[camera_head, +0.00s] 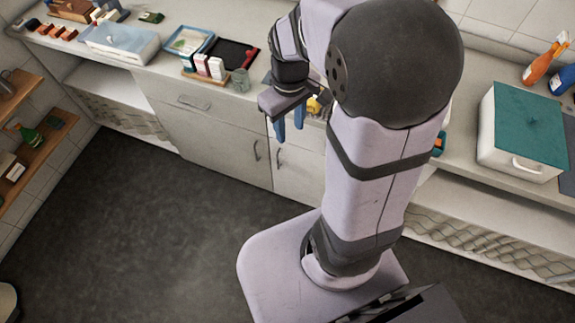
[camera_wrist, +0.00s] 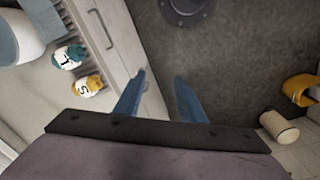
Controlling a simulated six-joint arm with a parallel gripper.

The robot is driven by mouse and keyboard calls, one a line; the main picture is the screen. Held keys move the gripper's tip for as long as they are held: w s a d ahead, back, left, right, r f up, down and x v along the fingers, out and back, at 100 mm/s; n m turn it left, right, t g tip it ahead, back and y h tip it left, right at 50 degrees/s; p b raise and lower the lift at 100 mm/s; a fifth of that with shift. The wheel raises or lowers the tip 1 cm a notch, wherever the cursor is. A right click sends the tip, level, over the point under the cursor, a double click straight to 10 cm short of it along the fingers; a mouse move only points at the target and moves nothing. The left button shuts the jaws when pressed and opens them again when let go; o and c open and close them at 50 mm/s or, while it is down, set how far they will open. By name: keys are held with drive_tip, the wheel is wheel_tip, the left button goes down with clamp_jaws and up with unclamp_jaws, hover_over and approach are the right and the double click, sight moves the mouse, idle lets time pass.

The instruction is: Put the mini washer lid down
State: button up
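Two white boxes could be the mini washer; I cannot tell which. One (camera_head: 510,163) at the right of the counter has a teal lid (camera_head: 528,128) lying flat over its top and a handle on its front. The other (camera_head: 122,52), at the left, has a pale blue top, also flat. My gripper (camera_head: 289,124) hangs by the counter's front edge, between the boxes and apart from both. In the wrist view its two blue fingers (camera_wrist: 160,82) are spread with nothing between them. A pale container with a blue-grey panel (camera_wrist: 40,20) is cut off at the upper left there.
My arm hides the middle of the counter. Teal (camera_wrist: 68,57) and yellow (camera_wrist: 87,86) lettered items sit near the counter edge. A black tray (camera_head: 230,54) and small boxes (camera_head: 208,67) stand left. Orange (camera_head: 545,60) and blue bottles stand behind the teal-lidded box. The floor (camera_head: 150,220) is clear.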

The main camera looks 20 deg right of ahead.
drive_tip(key=shift+o, duration=0.5)
drive_tip(key=s+a+f+m, duration=0.2)
drive_tip(key=s+a+m, duration=0.1)
drive_tip(key=s, duration=0.5)
drive_tip(key=shift+s+a+f, duration=0.3)
drive_tip(key=shift+s+a, duration=0.1)
drive_tip(key=shift+a, duration=0.25)
